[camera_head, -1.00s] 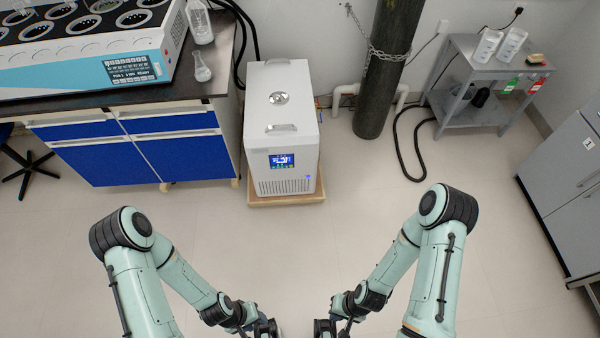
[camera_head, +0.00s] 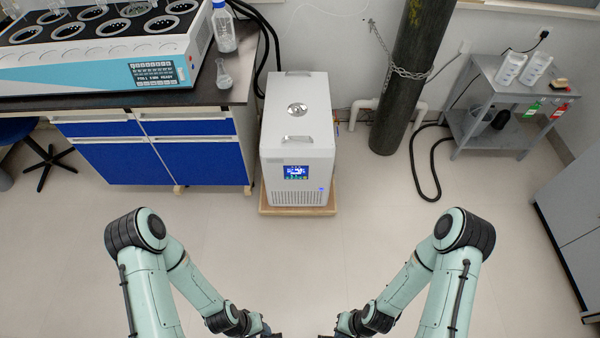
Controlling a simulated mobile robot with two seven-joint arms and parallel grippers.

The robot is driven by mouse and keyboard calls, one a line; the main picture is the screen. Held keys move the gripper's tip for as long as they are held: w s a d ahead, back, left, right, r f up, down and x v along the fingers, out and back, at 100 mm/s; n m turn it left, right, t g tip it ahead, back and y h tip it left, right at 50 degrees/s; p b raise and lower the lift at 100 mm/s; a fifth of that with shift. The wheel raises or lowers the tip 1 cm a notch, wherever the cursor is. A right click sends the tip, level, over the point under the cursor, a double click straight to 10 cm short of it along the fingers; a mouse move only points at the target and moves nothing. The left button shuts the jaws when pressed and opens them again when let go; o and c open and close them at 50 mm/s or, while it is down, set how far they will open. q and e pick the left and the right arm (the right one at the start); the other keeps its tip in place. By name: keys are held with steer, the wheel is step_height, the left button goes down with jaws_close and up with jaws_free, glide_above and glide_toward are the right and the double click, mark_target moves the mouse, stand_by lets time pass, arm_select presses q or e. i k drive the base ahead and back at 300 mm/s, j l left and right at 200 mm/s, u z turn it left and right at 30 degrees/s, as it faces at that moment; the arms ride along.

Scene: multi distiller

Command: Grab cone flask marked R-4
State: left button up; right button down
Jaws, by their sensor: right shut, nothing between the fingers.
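A small clear cone flask (camera_head: 223,74) stands upright on the dark bench top, near its right end. It is too small for me to read any marking, so I cannot tell whether it is R-4. My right gripper (camera_head: 326,336) is shut and empty at the bottom edge, mostly cut off. My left gripper (camera_head: 272,336) is also at the bottom edge, and its fingers are too cut off to judge. Both grippers are far from the flask, with open floor between.
A clear bottle with a blue cap (camera_head: 223,30) stands behind the flask. The multi distiller (camera_head: 110,77) fills the bench to its left. A white chiller (camera_head: 298,150) stands right of the bench. A dark gas cylinder (camera_head: 408,80) and grey cart (camera_head: 500,95) are farther right.

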mark_target(224, 81)
steer(key=i+j+u, duration=0.15)
steer(key=i+j, duration=0.25)
steer(key=j, duration=0.2)
steer(key=i+j+u, duration=0.1)
steer(key=i+j, duration=0.35)
steer(key=j, duration=0.1)
